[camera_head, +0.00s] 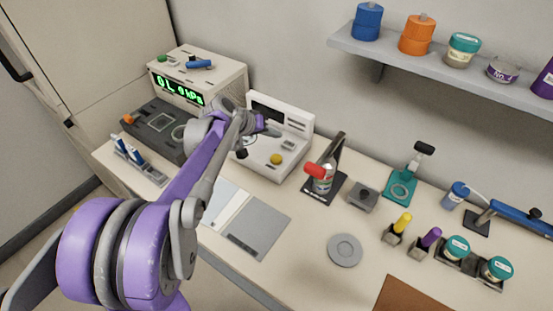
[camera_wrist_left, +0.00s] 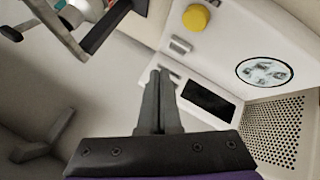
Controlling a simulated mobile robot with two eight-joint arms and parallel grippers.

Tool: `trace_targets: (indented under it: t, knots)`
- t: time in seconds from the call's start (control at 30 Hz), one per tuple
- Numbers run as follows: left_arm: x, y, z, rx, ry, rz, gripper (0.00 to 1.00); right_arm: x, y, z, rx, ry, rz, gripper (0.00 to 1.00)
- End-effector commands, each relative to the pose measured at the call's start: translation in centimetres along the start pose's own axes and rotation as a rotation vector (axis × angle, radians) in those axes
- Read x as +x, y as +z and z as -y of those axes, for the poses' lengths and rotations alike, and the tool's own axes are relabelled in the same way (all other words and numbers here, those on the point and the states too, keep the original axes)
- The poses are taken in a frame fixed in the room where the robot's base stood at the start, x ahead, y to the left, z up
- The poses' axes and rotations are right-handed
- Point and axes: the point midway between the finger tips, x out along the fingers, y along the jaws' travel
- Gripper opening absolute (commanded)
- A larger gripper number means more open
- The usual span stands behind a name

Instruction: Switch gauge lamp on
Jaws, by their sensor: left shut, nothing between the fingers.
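A cream instrument (camera_head: 292,165) stands against the back wall, with a yellow knob (camera_head: 276,159) on its sloped face. In the left wrist view the cream instrument (camera_wrist_left: 228,45) shows the yellow knob (camera_wrist_left: 195,18), a small grey switch-like part (camera_wrist_left: 181,46), a dark display (camera_wrist_left: 208,103), a round glass window (camera_wrist_left: 265,72) and a perforated grille. I cannot tell whether a lamp is lit. My left gripper (camera_head: 272,131) is over the upper part of the instrument. Its fingers (camera_wrist_left: 158,75) are shut and empty, tips near the small grey part; contact cannot be told. My right gripper is out of view.
A pressure readout box (camera_head: 222,75) with green digits stands to the left. A grey pad (camera_head: 259,228) lies in front. A shelf (camera_head: 440,70) with jars hangs above right.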

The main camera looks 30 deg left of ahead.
Motion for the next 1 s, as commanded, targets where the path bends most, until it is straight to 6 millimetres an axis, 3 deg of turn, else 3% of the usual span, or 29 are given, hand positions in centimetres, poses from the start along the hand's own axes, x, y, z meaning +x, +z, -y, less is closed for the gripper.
trace_targets:
  t: [0.5, 1.0]
  knots:
    - [4.9, 3.6, 3.6, 0.000, -0.001, 0.001, 0.00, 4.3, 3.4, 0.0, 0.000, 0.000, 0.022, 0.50]
    - [5.3, 3.9, 3.9, 0.000, 0.000, 0.000, 0.00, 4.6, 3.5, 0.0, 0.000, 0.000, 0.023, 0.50]
